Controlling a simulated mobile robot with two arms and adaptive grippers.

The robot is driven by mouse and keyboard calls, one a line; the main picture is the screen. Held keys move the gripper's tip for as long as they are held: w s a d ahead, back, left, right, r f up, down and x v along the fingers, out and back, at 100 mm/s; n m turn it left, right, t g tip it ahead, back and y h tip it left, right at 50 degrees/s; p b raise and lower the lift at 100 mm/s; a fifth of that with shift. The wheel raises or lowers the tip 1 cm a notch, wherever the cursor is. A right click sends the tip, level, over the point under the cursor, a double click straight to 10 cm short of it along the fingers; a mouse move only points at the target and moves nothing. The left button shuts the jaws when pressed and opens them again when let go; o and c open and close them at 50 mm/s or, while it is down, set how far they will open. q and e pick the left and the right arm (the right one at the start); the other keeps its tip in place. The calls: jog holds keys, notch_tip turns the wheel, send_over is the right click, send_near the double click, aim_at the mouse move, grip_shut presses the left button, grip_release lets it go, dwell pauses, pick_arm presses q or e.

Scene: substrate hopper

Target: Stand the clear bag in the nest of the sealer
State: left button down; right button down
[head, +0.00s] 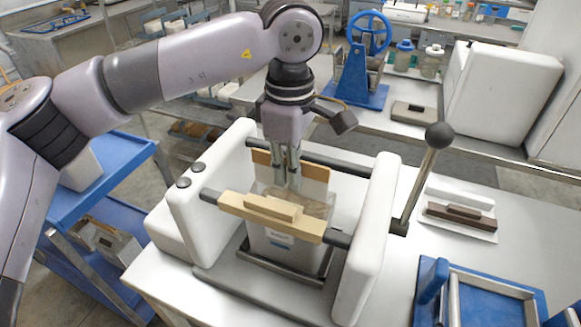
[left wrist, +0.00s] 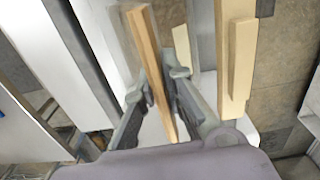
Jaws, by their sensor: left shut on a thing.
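The sealer (head: 370,220) has white end housings, a wooden front bar (head: 230,201) crossing before the bag and a wooden board (head: 318,172) behind. My left gripper (head: 291,184) points down between them, shut on the bag's top. In the left wrist view, its fingers (left wrist: 158,97) straddle a tan strip. My right gripper is out of view.
A lever with a black ball (head: 439,135) rises at the sealer's right. Beyond it lies a white tray (head: 460,228) with a dark block. A blue frame (head: 485,290) stands front right. A blue wheeled press (head: 360,75) and a white box (head: 500,90) stand behind.

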pick_arm(q)
jog(key=shift+r, duration=0.1)
jog(key=c, duration=1.6)
grip_release()
